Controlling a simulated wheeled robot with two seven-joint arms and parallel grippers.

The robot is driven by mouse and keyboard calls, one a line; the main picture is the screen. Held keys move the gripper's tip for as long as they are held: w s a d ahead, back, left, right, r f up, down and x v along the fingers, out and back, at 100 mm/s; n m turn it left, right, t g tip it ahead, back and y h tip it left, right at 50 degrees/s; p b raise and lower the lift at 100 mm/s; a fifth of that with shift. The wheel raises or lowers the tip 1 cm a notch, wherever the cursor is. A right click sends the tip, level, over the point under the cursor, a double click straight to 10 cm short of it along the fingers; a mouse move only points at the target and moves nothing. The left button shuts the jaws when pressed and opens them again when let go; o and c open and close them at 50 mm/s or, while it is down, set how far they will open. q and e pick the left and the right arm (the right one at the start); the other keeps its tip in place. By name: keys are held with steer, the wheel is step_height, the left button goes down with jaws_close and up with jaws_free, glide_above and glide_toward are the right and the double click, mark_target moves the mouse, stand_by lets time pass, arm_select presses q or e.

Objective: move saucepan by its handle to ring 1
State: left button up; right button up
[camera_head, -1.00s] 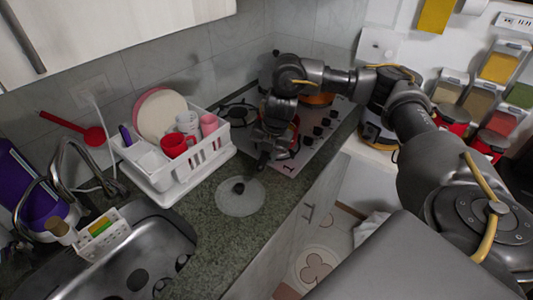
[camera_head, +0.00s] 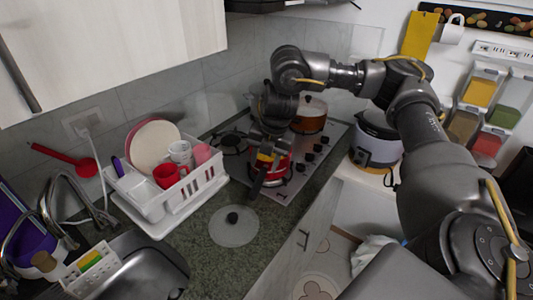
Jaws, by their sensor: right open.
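A red saucepan (camera_head: 284,170) sits on the near part of the steel cooktop, partly hidden by my right gripper. A dark bar (camera_head: 257,184) reaches from its side toward the counter; it looks like the saucepan's handle, but I cannot fully tell it from a finger. My right gripper (camera_head: 267,155) points down, open, at the saucepan's left side by this bar. Whether it touches is hidden. A dark burner ring (camera_head: 232,141) shows bare at the cooktop's left. I cannot read which ring is numbered 1. My left gripper is not in view.
A copper-coloured pot (camera_head: 311,114) stands at the back of the cooktop, close to my right forearm. A glass lid (camera_head: 234,226) lies on the counter. A white dish rack (camera_head: 197,187) stands left of the cooktop. Black knobs (camera_head: 309,157) line the cooktop's right side.

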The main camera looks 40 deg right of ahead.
steer(key=shift+v, duration=1.3)
